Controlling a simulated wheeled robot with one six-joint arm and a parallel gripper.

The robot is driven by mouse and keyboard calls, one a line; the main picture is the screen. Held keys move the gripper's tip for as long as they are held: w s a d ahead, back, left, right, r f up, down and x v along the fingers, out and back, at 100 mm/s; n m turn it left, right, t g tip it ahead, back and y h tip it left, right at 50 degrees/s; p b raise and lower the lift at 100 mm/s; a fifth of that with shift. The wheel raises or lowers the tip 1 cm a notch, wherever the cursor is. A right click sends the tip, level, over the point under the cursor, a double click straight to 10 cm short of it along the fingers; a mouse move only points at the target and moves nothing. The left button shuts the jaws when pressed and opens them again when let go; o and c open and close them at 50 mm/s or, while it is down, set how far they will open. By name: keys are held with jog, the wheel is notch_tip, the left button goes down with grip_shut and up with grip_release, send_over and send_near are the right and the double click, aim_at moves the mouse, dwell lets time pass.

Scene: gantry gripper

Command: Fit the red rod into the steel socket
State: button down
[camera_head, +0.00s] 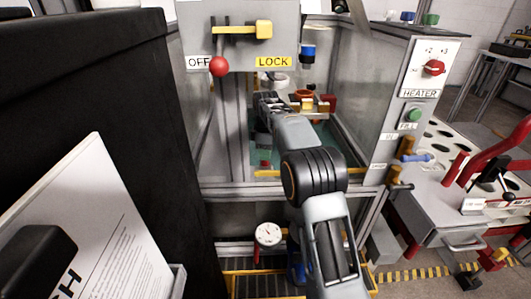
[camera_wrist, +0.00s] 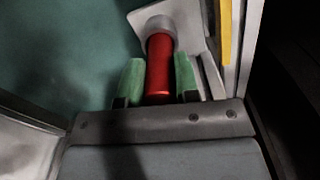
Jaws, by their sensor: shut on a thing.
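In the wrist view, my gripper (camera_wrist: 158,80) has its two green finger pads closed on the sides of the red rod (camera_wrist: 159,68). The far end of the rod meets the round grey steel socket (camera_wrist: 158,23), which sits on a pale plate. The rod looks roughly in line with the socket. I cannot tell how far its end is inside, or whether it only overlaps the socket in the picture. The near end of the rod is hidden by the gripper body. In the head view, my arm reaches into the glass-walled enclosure, and the rod and socket are too small to make out clearly.
The enclosure has a front rail (camera_head: 290,188) and a right post with a heater panel (camera_head: 425,70). A panel with a red-knobbed lever (camera_head: 219,66) hangs above the opening. A yellow bar (camera_wrist: 225,40) stands right of the socket. Teal floor lies open to the left.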

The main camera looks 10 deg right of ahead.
jog(key=shift+f, duration=0.2)
jog(key=c, duration=0.8)
grip_release()
jog(key=shift+c, duration=0.2)
jog(key=shift+r+p, duration=2.05)
jog(key=shift+r, duration=1.95)
jog(key=shift+s+a, duration=0.1)
